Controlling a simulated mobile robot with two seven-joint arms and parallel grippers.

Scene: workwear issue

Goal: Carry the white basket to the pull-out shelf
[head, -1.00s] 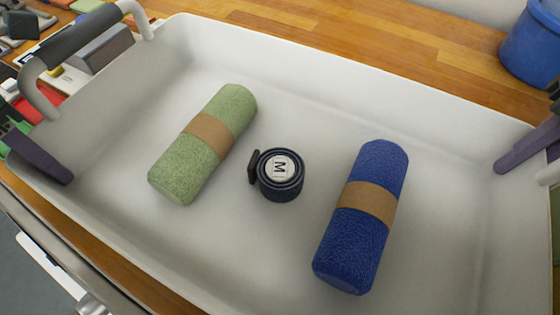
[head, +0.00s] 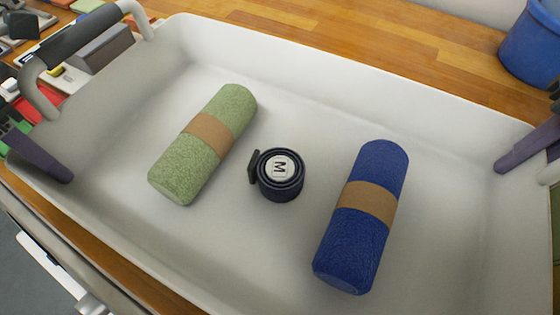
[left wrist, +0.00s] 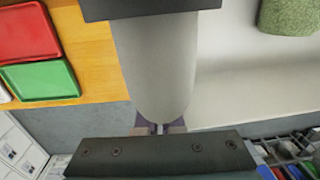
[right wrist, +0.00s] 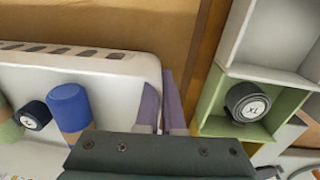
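The white basket (head: 285,235) fills most of the head view. It holds a green roll (head: 203,145), a blue roll (head: 362,217) and a dark coiled belt marked M (head: 279,175). My left gripper (head: 40,158) has a finger inside the basket's left end wall; in the left wrist view its fingers (left wrist: 160,128) close on the pale wall. My right gripper (head: 527,148) is at the right end, and in the right wrist view its fingers (right wrist: 161,105) straddle the end wall. I cannot tell whether the basket touches the surface below. I cannot identify the pull-out shelf.
A wooden counter (head: 400,38) lies behind the basket, with a blue bin (head: 532,45) at the back right. Red (left wrist: 25,32) and green (left wrist: 40,80) trays lie left of the basket. A compartment box with an XL belt (right wrist: 247,102) stands beside my right gripper.

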